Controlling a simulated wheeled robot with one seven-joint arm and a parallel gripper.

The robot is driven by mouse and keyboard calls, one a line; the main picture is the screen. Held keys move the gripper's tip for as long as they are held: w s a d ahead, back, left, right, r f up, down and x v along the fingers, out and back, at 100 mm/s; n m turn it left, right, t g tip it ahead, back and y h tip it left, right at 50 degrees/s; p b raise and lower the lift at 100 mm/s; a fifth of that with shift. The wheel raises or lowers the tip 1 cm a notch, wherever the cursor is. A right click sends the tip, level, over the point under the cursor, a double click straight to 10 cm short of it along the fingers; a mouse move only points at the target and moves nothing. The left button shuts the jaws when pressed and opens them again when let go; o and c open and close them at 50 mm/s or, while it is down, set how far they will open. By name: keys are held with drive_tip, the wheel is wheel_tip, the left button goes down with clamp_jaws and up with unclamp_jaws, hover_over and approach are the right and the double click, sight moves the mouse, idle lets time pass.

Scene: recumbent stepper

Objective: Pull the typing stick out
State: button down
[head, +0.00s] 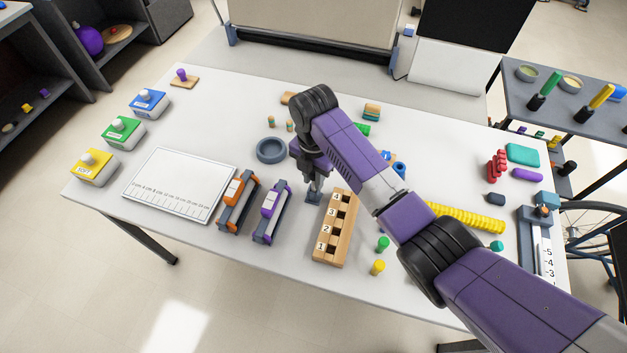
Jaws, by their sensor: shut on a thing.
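My gripper (315,185) points down over the middle of the white table, just left of the numbered wooden block. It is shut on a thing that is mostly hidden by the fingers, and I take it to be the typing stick. A small blue-grey holder (313,198) stands directly below the fingertips. I cannot tell whether the held thing is still inside the holder or clear of it.
The wooden block (323,248) with numbered holes stands close on the right. Orange (237,203) and purple (271,213) framed devices stand on the left, with a grey ring (271,150) behind. Green (382,244) and yellow (378,267) pegs stand near the front edge.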

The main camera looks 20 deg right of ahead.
drive_tip(key=shift+r+p, duration=1.05)
drive_tip(key=shift+r, duration=0.1)
idle(0.8)
drive_tip(key=shift+r+p, duration=1.4)
drive_tip(key=shift+p, duration=0.05)
drive_tip(key=shift+r+p, duration=0.3)
drive_tip(key=shift+r, duration=1.15)
drive_tip(key=shift+d, duration=0.1)
